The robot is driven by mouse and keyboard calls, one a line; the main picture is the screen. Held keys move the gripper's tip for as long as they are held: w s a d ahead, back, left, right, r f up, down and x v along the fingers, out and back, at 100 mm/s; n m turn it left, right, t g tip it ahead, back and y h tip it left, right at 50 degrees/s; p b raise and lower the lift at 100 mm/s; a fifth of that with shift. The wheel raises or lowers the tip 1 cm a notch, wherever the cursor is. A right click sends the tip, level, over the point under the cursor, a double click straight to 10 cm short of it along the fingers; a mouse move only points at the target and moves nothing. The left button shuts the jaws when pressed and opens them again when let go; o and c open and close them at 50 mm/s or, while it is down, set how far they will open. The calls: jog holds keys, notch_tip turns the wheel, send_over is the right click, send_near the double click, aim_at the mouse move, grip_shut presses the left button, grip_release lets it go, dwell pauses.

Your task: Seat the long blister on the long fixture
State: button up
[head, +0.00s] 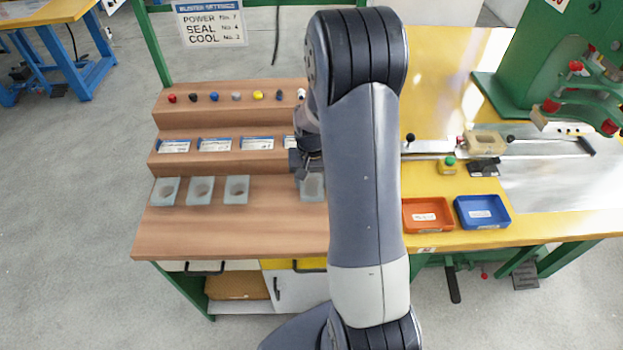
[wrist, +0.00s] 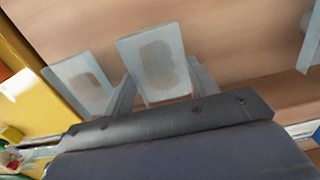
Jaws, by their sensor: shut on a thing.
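My gripper (head: 307,163) reaches down over the wooden bench, partly behind my own arm. In the wrist view its two fingers (wrist: 160,72) are shut on a pale, translucent blister (wrist: 150,48) with an oval hollow, one finger on each side. This blister also shows in the head view (head: 312,187) at the front of the bench, partly hidden by my arm. I cannot tell whether it touches the bench. A tan fixture (head: 485,144) sits on the metal slide at the right, in front of the green press. I cannot tell from its shape whether it is the long one.
Another blister (wrist: 78,84) lies close beside the held one. Several more blisters (head: 201,190) stand at the bench's left, with a gap before mine. Stepped shelves (head: 225,137) hold cards and coloured knobs. An orange tray (head: 427,215) and a blue tray (head: 482,211) lie before the slide.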

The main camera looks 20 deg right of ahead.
notch_tip(320, 180, up, 4)
jog(key=p, duration=0.3)
jog(key=shift+r, duration=0.25)
dwell(0.3)
